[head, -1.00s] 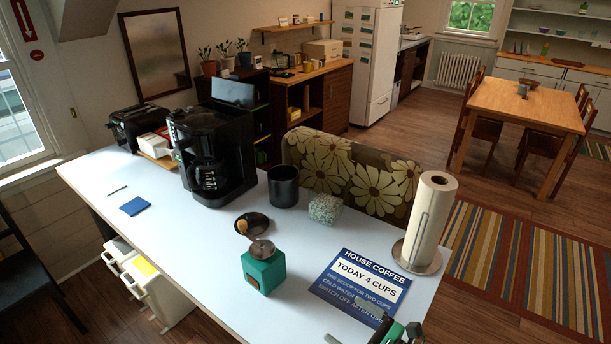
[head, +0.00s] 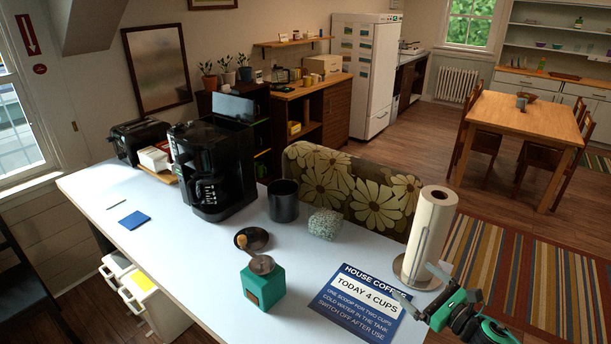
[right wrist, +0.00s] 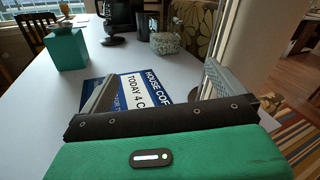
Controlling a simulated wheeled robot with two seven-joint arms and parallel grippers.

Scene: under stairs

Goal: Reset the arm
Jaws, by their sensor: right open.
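My right gripper (head: 418,284) is at the lower right in the head view, above the right end of the white table (head: 190,263). It is open and empty. In the right wrist view its two fingers (right wrist: 158,88) stand apart, with the blue coffee sign (right wrist: 128,90) behind and between them. The sign also lies flat in the head view (head: 357,300), left of the gripper. The paper towel roll (head: 432,235) stands just behind the gripper. My left gripper does not show.
A teal grinder (head: 262,284), a grey speckled block (head: 325,223), a black canister (head: 283,201) and a black coffee maker (head: 212,170) stand on the table. A flowered seat back (head: 350,190) rises behind it. The table's left front is mostly clear.

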